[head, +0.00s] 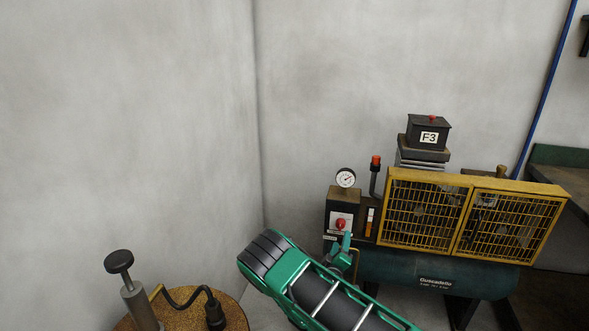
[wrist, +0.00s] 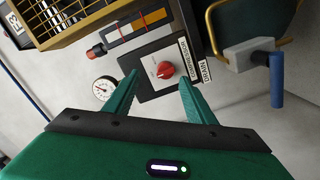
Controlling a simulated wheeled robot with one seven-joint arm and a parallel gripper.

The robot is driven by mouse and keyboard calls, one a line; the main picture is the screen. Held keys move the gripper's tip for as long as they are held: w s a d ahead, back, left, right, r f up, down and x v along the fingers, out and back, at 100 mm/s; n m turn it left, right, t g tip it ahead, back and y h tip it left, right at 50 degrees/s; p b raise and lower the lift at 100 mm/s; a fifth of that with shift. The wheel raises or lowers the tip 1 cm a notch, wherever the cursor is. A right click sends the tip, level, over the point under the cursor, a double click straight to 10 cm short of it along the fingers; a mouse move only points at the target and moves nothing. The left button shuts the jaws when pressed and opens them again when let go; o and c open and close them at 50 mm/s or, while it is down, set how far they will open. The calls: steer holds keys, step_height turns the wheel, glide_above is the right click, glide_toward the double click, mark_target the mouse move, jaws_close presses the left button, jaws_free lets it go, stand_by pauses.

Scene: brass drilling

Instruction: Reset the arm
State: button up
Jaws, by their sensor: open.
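My gripper (wrist: 158,84) is open and empty, with its two green fingers spread apart in the wrist view. Between and beyond the fingertips is a red knob (wrist: 165,69) on a dark switch box with a pale plate. The fingers do not close on the knob; the exact gap to it is hard to judge. In the head view my green arm reaches from the bottom toward the switch box, where the red knob (head: 340,224) shows just above my gripper (head: 346,241).
A compressor with a yellow mesh guard (head: 425,212) and dark green tank (head: 425,272) stands at the right. A pressure gauge (head: 345,178) sits above the switch box. A round table (head: 233,316) with a hand pump is at lower left. Grey walls meet behind.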

steer(key=s+d+r+m+g+h, duration=0.25)
steer(key=d+r+m, duration=0.2)
steer(key=d, duration=0.35)
steer(key=s+d+r+m+g+h, duration=0.1)
steer(key=s+d+r+m+g, duration=0.3)
steer(key=d, duration=0.4)
steer(key=s+d+r+m+g+h, duration=0.2)
steer(key=s+d+r+g, duration=0.15)
steer(key=d+r, duration=0.3)
steer(key=s+d+r+m+g+y, duration=0.2)
steer(key=s+d+g, duration=0.1)
steer(key=s, duration=0.4)
steer(key=s+d+r+m+g+y, duration=0.1)
steer(key=s+d+r+m+g, duration=0.2)
steer(key=s, duration=0.4)
steer(key=s+a+r+y, duration=0.3)
steer(key=s, duration=0.7)
steer(key=s+a+r+n+y, duration=0.1)
steer(key=s+a+r+y, duration=0.2)
steer(key=s, duration=0.7)
steer(key=s+a+r+y, duration=0.3)
steer(key=s+a, duration=0.1)
steer(key=s, duration=0.6)
steer(key=shift+g, duration=0.3)
